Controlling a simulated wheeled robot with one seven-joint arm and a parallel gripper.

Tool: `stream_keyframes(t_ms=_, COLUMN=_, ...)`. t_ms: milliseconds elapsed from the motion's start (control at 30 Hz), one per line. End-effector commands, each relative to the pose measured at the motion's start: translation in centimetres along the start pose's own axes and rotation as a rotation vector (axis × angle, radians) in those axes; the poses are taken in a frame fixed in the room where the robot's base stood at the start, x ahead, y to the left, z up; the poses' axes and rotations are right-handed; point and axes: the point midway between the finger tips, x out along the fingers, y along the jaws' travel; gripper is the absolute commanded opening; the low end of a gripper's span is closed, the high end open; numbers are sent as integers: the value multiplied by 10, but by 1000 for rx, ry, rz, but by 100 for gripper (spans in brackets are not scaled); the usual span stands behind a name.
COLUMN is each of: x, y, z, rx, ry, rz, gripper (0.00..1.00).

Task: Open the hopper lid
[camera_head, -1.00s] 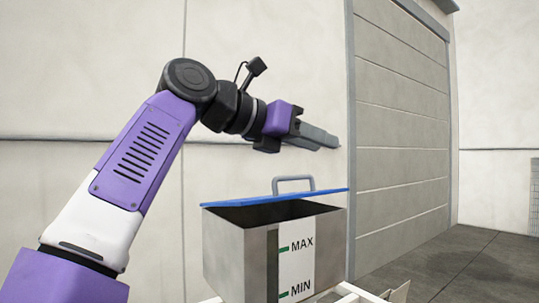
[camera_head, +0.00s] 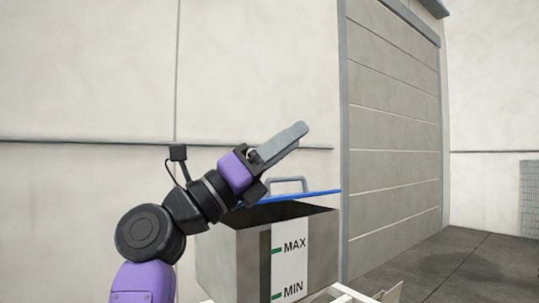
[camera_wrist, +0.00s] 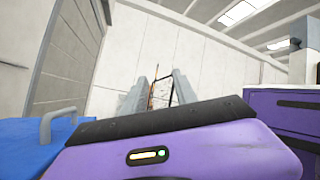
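The hopper is a grey metal box (camera_head: 232,262) with a white MAX/MIN label (camera_head: 290,262) on its front. Its blue lid (camera_head: 318,194) is raised off the near rim, seen almost edge-on, and the dark inside (camera_head: 290,211) shows below it. A grey handle (camera_head: 290,180) stands on the lid. My gripper (camera_head: 298,132) is above the hopper, pointing up and right, with its wrist in front of the lid's left part. In the wrist view, the blue lid (camera_wrist: 25,148) and handle (camera_wrist: 60,117) are at lower left, and my gripper's fingers (camera_wrist: 158,84) are apart, holding nothing.
A pale wall (camera_head: 80,80) stands behind the hopper, with a grey panelled door (camera_head: 395,130) to its right. A white frame (camera_head: 345,292) shows at the hopper's base. Open floor (camera_head: 450,265) lies at right.

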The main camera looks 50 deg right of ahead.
Motion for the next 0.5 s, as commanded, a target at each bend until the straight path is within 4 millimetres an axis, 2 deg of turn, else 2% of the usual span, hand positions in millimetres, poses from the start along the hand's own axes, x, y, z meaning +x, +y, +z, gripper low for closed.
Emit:
stream_keyframes(t_ms=200, x=-24, y=-2, z=0, rx=-77, ry=-137, rz=-51, gripper=34)
stream_keyframes(t_ms=500, x=-40, y=-3, z=1, rx=-124, ry=-221, rz=-79, gripper=34)
